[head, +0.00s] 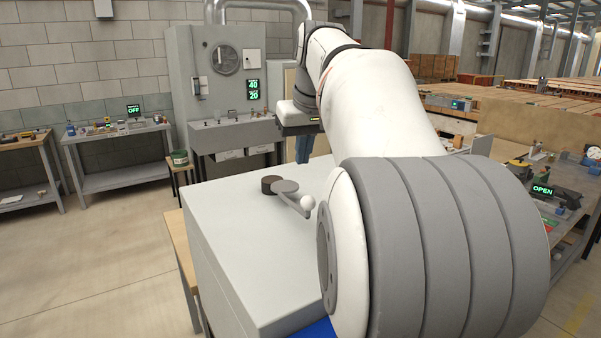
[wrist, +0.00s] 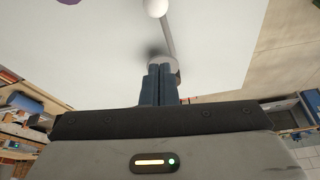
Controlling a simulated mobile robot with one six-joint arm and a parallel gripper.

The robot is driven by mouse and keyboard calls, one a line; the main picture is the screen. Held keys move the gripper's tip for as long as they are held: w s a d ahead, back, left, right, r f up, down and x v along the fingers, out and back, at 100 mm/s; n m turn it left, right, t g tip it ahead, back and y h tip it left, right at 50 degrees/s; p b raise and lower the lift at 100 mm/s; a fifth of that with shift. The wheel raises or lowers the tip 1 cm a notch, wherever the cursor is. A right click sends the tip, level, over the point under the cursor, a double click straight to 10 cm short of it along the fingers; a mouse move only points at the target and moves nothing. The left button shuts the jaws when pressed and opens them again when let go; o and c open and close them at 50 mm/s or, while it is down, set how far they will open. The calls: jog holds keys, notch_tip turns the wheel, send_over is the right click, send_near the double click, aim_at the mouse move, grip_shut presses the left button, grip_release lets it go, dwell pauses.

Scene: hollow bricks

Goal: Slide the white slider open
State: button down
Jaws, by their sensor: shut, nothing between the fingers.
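I cannot pick out for certain a white slider in either view. A lever with a white ball knob (head: 307,202) stands on top of the grey cabinet (head: 225,215), with a grey disc at its pivot beside a dark round knob (head: 270,185). The white ball also shows at the top edge of the wrist view (wrist: 155,8), its thin arm running down to a grey disc. My gripper (wrist: 161,66) is shut and empty, its dark blue fingertips overlapping that disc in the wrist view. I cannot tell whether they touch it.
A grey machine panel (head: 228,75) with a gauge and a green display stands behind. Workbenches (head: 120,150) with tools and an OFF sign are at left. An OPEN sign (head: 542,190) is on a cluttered bench at right. The floor at left is clear.

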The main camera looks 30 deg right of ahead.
jog(key=v, duration=0.3)
jog(key=shift+w+d+r, duration=0.1)
jog(key=shift+w+r, duration=0.05)
jog(key=shift+w, duration=0.1)
jog(key=shift+w, duration=0.1)
dwell(0.3)
